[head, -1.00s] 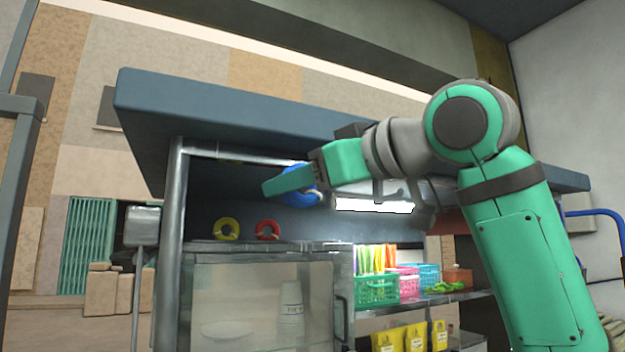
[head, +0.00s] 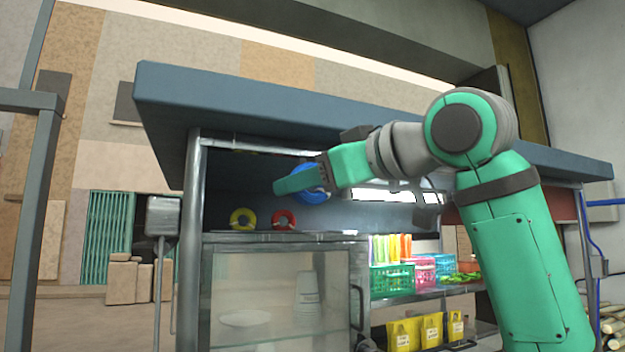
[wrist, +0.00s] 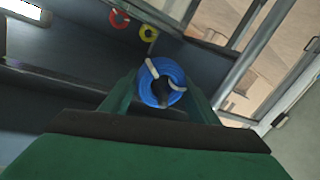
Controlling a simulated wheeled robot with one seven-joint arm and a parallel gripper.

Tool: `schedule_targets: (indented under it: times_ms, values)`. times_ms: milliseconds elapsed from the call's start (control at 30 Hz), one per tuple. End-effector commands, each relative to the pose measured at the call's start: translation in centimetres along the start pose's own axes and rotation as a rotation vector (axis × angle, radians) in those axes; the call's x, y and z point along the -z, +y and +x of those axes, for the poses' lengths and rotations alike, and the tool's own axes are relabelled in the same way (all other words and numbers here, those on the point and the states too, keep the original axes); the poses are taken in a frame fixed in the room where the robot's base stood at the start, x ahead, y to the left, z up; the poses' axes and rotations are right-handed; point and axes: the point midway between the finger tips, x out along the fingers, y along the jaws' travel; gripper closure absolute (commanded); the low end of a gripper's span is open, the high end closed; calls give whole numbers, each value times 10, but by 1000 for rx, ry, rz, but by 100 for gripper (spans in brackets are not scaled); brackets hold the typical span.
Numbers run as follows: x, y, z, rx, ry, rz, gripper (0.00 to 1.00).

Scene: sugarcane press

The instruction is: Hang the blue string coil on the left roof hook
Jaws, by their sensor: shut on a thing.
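The blue string coil (head: 312,196) is between the fingers of my gripper (head: 298,181), under the roof (head: 300,108) of the stall. In the head view a green finger covers part of it. In the wrist view the coil (wrist: 178,74) sits between the fingertips (wrist: 160,98), with pale bands across it and a dark middle. My gripper is shut on the coil. Dark hook-like shapes (head: 418,188) show under the roof right of my gripper, in front of a bright lamp. I cannot clearly make out the left roof hook or whether the coil touches it.
A yellow coil (head: 243,218) and a red coil (head: 284,219) are on or just above the glass cabinet (head: 280,238). A metal post (head: 193,185) stands left of them. Coloured baskets (head: 392,280) and yellow bags (head: 405,332) fill shelves to the right.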

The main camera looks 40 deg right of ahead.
Motion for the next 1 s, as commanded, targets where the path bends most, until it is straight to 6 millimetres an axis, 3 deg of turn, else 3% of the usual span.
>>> schedule_targets:
  times_ms: [300, 333, 400, 767, 1000]
  values:
    - [0, -1, 0, 1, 1, 0, 65]
    - [0, -1, 0, 1, 1, 0, 38]
    - [0, -1, 0, 2, 1, 0, 24]
    - [1, -1, -3, 1, 1, 0, 24]
    - [1, -1, -37, 1, 2, -1, 24]
